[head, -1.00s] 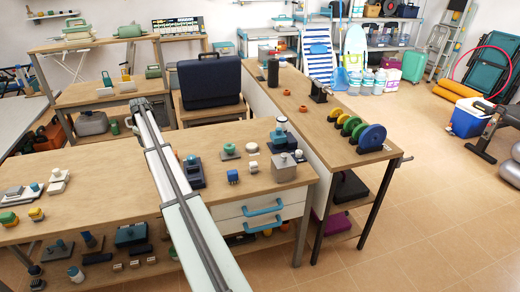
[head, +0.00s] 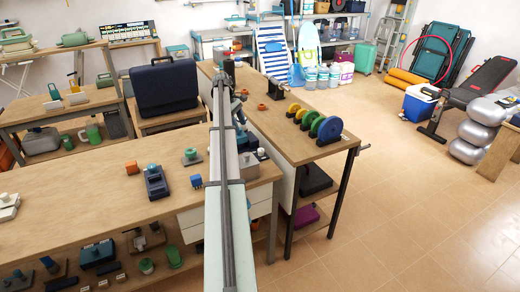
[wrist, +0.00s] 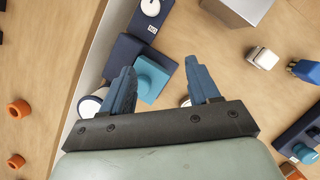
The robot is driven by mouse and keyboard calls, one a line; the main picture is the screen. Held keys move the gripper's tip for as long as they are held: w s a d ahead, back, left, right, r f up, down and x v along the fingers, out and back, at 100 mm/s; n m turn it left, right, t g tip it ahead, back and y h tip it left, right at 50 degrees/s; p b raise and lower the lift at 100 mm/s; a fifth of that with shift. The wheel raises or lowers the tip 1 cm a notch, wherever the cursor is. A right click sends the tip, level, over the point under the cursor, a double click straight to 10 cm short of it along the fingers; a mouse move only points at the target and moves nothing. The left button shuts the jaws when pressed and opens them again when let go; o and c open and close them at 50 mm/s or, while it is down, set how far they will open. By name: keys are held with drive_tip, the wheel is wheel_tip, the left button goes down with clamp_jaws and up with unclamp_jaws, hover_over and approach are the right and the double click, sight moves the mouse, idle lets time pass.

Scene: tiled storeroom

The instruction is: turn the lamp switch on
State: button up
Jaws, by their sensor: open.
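My gripper (wrist: 159,65) is open in the wrist view, its two blue fingers apart with nothing held. Between and beyond the fingertips is a dark navy base (wrist: 124,58) carrying a teal block (wrist: 151,76). Contact cannot be told. Another navy unit with a white round knob (wrist: 150,7) and a small label is just above it. White round parts show beside the left finger and behind the right finger, partly covered. Which of these is the lamp switch cannot be told, and no lamp is clear. In the head view my arm hides much of this area.
A grey box (wrist: 238,8), a white cube (wrist: 262,58) and a blue piece (wrist: 305,70) stand nearby. Orange rings (wrist: 18,108) lie on the adjoining table. In the head view, coloured discs (head: 326,129) stand on that table and a dark blue case (head: 163,88) is behind.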

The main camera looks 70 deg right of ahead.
sight(261, 149)
drive_tip(key=s, duration=0.5)
drive_tip(key=x, duration=1.3)
drive_tip(key=shift+s+d+r, duration=0.1)
drive_tip(key=shift+s+d, duration=0.1)
drive_tip(key=shift+s, duration=0.15)
drive_tip(key=shift+c, duration=0.2)
drive_tip(key=c, duration=1)
drive_tip(key=shift+m+y, duration=0.3)
